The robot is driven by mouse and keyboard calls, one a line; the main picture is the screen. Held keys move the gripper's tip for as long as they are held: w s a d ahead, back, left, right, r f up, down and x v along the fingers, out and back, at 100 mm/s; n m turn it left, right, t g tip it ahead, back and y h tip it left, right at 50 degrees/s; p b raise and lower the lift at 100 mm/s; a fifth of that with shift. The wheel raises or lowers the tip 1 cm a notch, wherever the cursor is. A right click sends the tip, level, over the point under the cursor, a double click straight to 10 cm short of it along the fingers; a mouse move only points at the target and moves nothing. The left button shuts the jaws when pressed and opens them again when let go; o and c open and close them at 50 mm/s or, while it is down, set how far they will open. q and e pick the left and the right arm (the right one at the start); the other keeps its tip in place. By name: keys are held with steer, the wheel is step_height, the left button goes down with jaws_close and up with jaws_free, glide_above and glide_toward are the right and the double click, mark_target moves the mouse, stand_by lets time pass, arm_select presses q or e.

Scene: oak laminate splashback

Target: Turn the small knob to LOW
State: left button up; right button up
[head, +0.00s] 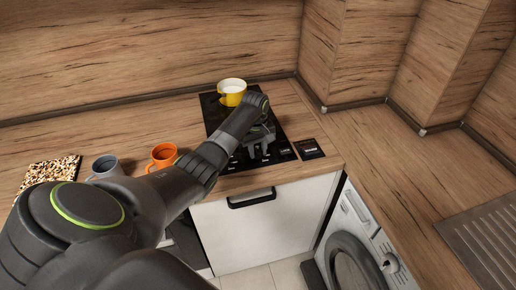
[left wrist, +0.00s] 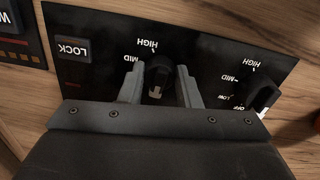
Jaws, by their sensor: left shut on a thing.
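My left gripper (head: 262,150) reaches down over the front of the black cooktop (head: 213,112). In the left wrist view its two grey fingers (left wrist: 159,88) are shut on a black knob (left wrist: 158,68), one on each side. The labels HIGH and MID show beside this knob, and its white mark faces the gripper body. Its lower labels are hidden. A second black knob (left wrist: 265,97) stands apart to the right, with HIGH, MID, LOW and OFF beside it. I cannot tell from size which knob is the small one. My right gripper is not in view.
A yellow pot (head: 232,93) stands at the back of the cooktop. An orange mug (head: 163,156) and a grey mug (head: 105,166) stand left of it. A LOCK key (left wrist: 72,49) lies left of the held knob.

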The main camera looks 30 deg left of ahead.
arm_select(q)
steer(key=shift+r+m+p, duration=0.25)
steer(key=shift+m+p, duration=0.6)
steer(key=shift+m, duration=0.35)
steer(key=shift+m+p, duration=0.45)
steer(key=shift+m, duration=0.35)
steer(key=m+p, duration=0.1)
steer(key=m, duration=0.3)
steer(key=shift+a+f+m, duration=0.1)
steer(key=shift+m, duration=0.3)
steer(key=shift+w, duration=0.1)
steer(key=o, duration=1)
steer(key=shift+f, duration=0.1)
